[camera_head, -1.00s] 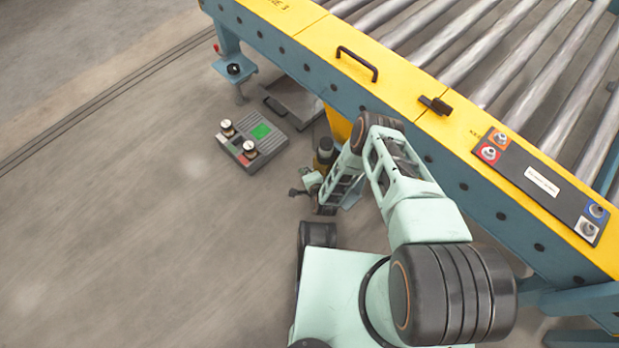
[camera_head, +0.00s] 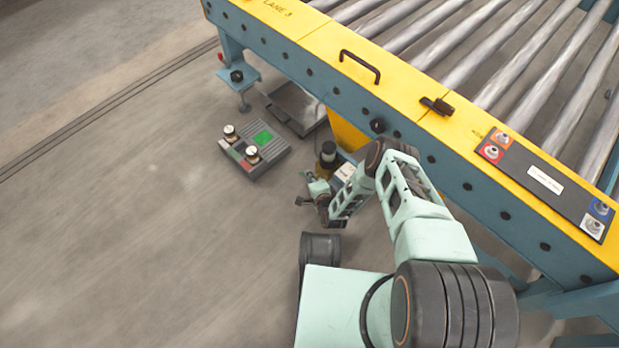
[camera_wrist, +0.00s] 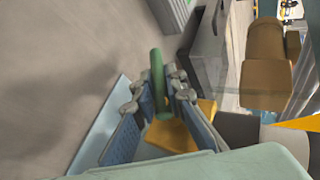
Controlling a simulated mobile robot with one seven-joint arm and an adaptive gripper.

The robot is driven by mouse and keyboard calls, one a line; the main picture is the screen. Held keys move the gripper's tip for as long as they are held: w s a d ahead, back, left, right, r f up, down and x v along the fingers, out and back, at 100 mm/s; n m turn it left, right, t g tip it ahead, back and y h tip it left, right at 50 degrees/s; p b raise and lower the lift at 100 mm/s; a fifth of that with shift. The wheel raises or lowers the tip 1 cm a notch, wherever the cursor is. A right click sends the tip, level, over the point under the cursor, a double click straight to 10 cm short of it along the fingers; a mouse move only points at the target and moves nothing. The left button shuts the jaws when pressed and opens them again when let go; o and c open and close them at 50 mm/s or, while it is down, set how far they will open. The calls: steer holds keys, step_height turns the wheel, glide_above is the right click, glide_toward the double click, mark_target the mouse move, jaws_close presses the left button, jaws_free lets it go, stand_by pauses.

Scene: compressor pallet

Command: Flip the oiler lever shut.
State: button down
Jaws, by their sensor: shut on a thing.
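A slim green bar (camera_wrist: 158,78), which looks like the oiler lever, stands between my fingertips in the wrist view. My gripper (camera_wrist: 155,92) is shut on it near its middle, with the upper end showing past the fingers. A yellow part (camera_wrist: 178,134) lies below, partly hidden by the fingers. A brown, cup-like body (camera_wrist: 267,68), apparently the oiler bowl, is at the right. In the head view the oiler (camera_head: 327,153) is a small dark-topped cylinder beside the conveyor leg. My gripper (camera_head: 306,201) is low beside it; the lever is too small to make out there.
The conveyor's yellow side rail (camera_head: 400,95) and blue frame run just beyond my arm. The floor at the left is open.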

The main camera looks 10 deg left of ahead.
steer(key=c, duration=2)
jaws_free()
steer(key=shift+o, duration=0.2)
steer(key=r, duration=0.5)
steer(key=shift+w+r, duration=0.25)
steer(key=shift+r, duration=0.15)
steer(key=o, duration=1.1)
step_height(320, 180, up, 5)
steer(key=shift+w+a+f, duration=0.1)
steer(key=shift+w, duration=0.05)
steer(key=c, duration=1.1)
steer(key=shift+s+f, duration=0.2)
